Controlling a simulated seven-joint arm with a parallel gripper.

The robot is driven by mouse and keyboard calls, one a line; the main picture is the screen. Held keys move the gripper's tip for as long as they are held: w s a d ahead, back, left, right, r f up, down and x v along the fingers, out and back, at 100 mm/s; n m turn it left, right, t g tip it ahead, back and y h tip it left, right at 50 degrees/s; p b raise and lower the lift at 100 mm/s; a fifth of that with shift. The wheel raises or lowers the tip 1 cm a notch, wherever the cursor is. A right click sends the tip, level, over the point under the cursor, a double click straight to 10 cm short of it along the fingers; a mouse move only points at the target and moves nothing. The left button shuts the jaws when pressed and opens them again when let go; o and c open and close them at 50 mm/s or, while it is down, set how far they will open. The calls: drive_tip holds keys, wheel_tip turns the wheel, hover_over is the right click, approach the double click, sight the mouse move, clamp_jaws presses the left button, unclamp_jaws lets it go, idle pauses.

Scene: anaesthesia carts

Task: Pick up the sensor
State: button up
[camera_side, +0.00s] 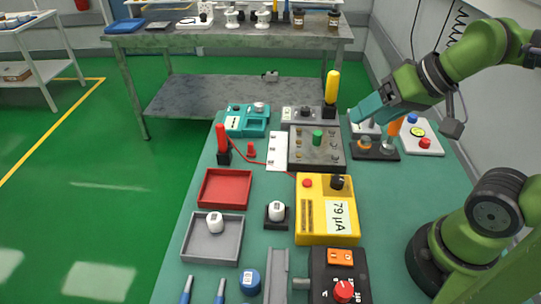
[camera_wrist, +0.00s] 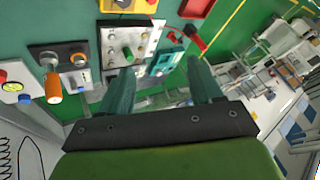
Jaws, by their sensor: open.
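No part is plainly marked as the sensor. Two small white labelled cylinders could be it: one white cylinder (camera_side: 276,210) stands upright on a small black square base (camera_side: 268,225), and another white cylinder (camera_side: 215,221) stands in the grey tray (camera_side: 202,251). I cannot tell which is meant. My gripper (camera_side: 353,115) is open and empty, high at the back right of the table, away from both cylinders. In the wrist view its two teal fingers are spread apart (camera_wrist: 163,72) with nothing held between them. The white cylinders do not show clearly in the wrist view.
A yellow meter (camera_side: 311,228) stands right of the black base, and an empty red tray (camera_side: 224,188) lies behind the grey tray. A grey knob panel (camera_side: 304,148), an upright yellow-handled tool (camera_side: 332,88) and an orange-handled device (camera_side: 396,128) stand near my gripper.

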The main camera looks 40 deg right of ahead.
drive_tip(key=n+g+h, duration=0.2)
drive_tip(key=n+g, duration=0.2)
drive_tip(key=g, duration=0.3)
hover_over(277, 206)
wheel_tip(277, 206, down, 14)
drive_tip(key=shift+w+f, duration=0.1)
drive_tip(key=shift+f, duration=3.35)
